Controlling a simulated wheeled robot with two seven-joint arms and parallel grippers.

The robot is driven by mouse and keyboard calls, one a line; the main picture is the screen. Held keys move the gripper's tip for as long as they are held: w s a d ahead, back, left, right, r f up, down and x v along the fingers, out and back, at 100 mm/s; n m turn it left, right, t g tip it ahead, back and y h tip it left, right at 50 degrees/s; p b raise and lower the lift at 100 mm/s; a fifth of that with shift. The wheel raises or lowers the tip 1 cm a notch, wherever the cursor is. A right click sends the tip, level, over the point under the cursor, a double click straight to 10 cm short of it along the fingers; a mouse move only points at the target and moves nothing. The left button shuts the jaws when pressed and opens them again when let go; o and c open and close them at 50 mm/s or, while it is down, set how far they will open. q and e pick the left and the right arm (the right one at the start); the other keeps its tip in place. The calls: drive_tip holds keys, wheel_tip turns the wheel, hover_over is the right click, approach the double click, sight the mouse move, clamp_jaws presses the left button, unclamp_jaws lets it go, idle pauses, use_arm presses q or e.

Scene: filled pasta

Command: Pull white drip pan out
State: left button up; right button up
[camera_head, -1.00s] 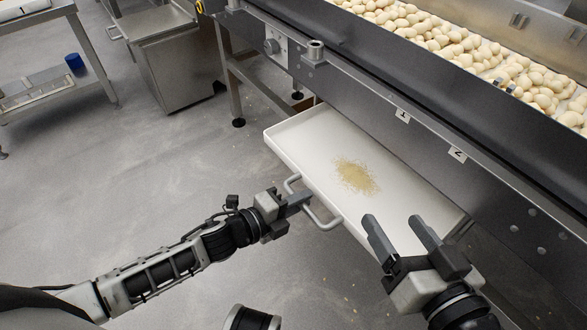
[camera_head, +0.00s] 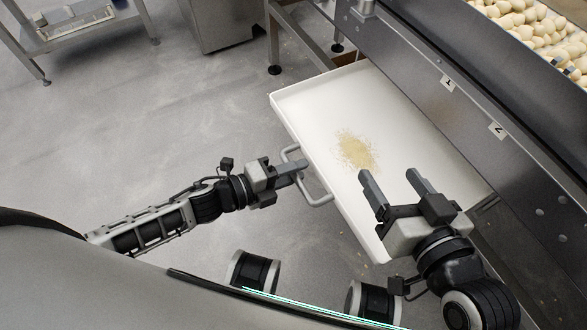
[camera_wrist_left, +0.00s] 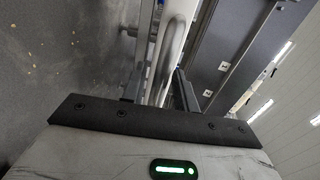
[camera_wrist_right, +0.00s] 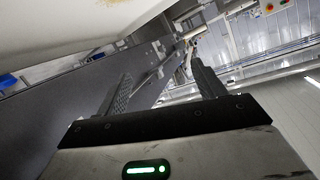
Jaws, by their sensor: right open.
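The white drip pan (camera_head: 318,118) is a shallow rectangular tray sticking out from under the dark machine, with a patch of tan crumbs (camera_head: 357,152) on it. Its grey bar handle (camera_head: 318,198) is on the side facing me. My left gripper (camera_head: 300,167) is shut on the handle. In the left wrist view the handle (camera_wrist_left: 172,45) runs between the fingers (camera_wrist_left: 158,85). My right gripper (camera_head: 392,178) is open and empty, overlapping the pan's near right part in the head view; whether it touches is unclear. A pale surface, likely the pan (camera_wrist_right: 70,25), fills the right wrist view's upper left.
The machine (camera_head: 440,85) stands along the right, with filled pasta (camera_head: 530,25) on top. A metal cabinet (camera_head: 225,25) and a table (camera_head: 85,25) stand at the back left. The grey floor (camera_head: 160,110) left of the pan is clear.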

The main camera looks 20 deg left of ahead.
idle(0.5)
use_arm(q)
drive_tip(key=p+v, duration=0.3)
drive_tip(key=v, duration=1.3)
use_arm(e)
drive_tip(key=shift+d+f+g+h, duration=0.3)
drive_tip(key=shift+f+g, duration=0.1)
drive_tip(key=shift+f, duration=0.15)
drive_tip(key=shift+d+f+g+h, duration=0.2)
drive_tip(key=shift+f+g+h, duration=0.15)
drive_tip(key=shift+f, duration=0.2)
use_arm(q)
drive_tip(key=shift+p, duration=0.3)
use_arm(e)
drive_tip(key=shift+r, duration=0.1)
